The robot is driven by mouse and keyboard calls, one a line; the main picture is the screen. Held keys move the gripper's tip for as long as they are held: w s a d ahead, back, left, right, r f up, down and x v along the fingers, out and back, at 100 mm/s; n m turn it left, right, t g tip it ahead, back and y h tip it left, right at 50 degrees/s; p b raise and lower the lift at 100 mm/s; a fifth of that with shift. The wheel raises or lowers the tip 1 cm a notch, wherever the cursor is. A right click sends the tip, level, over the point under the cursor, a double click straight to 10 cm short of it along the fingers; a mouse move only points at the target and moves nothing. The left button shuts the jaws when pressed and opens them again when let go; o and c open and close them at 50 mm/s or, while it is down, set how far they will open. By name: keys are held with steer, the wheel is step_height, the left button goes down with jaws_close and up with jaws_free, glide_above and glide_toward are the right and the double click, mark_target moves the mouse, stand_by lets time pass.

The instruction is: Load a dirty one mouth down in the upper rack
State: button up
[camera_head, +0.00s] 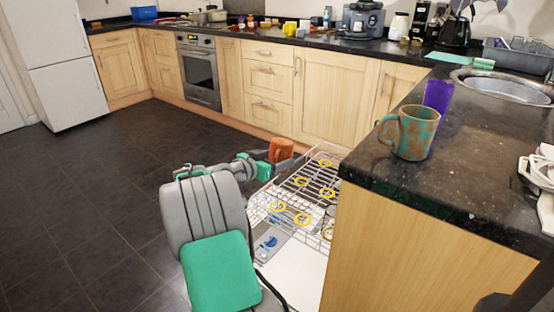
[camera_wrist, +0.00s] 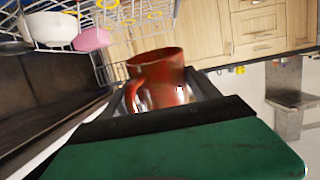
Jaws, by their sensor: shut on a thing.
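My gripper (camera_head: 270,160) is shut on an orange-red mug (camera_head: 281,150), held above the back left part of the upper rack (camera_head: 262,203). In the wrist view the mug (camera_wrist: 160,75) sits between the fingers, its rim toward the picture's top and its handle at the left. I cannot tell surely which way its mouth points in the room. A teal mug with brown stains (camera_head: 413,132) stands upright on the counter's near corner. A purple cup (camera_head: 437,95) stands behind it.
The pulled-out wire rack carries several yellow rings (camera_head: 302,219). The wrist view shows a white bowl (camera_wrist: 52,28) and a pink item (camera_wrist: 92,39) by the rack wires. The dark counter (camera_head: 475,170) borders the rack on the right. Open floor (camera_head: 110,190) lies left.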

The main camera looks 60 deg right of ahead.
steer(key=shift+w+b, duration=0.1)
steer(key=shift+b, duration=0.2)
step_height(320, 180, down, 15)
steer(key=b, duration=1.2)
steer(key=shift+a+f+b, duration=0.1)
steer(key=shift+f+b, duration=0.1)
steer(key=shift+b, duration=0.2)
steer(key=o, duration=1.8)
steer(key=shift+a, duration=0.15)
